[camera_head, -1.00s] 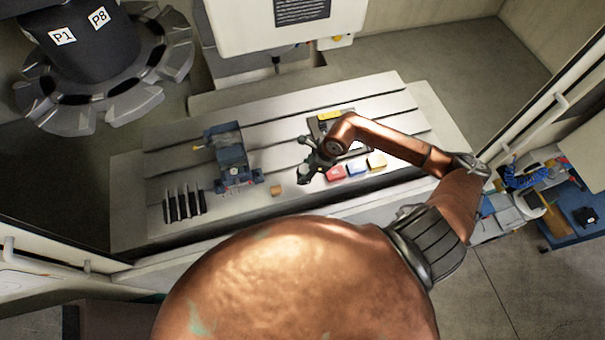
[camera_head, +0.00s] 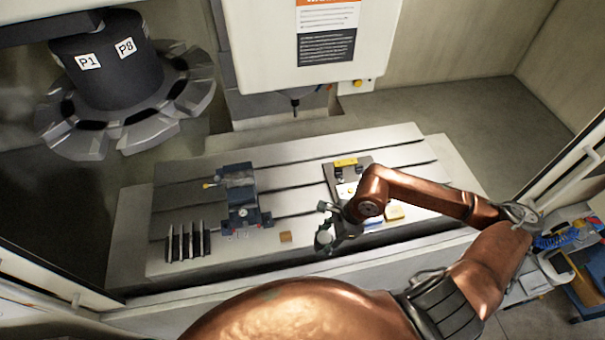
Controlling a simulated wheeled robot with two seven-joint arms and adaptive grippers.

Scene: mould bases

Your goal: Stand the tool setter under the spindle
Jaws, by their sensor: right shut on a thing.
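The spindle (camera_head: 295,104) hangs under the white machine head, above the back edge of the slotted table (camera_head: 300,180). My right gripper (camera_head: 327,226) is over the front part of the table, right of the middle. It is shut on a small grey, round-ended piece (camera_head: 324,240), which looks like the tool setter; the fingers partly cover it. It is forward and right of the spindle. I cannot tell whether the piece touches the table. My left gripper is not in view.
A blue vise (camera_head: 242,196) stands on the table left of the gripper. A small brown block (camera_head: 285,237) and dark upright plates (camera_head: 187,242) are near the front edge. A dark plate with a yellow piece (camera_head: 345,162) and coloured blocks (camera_head: 394,213) lie around my right arm.

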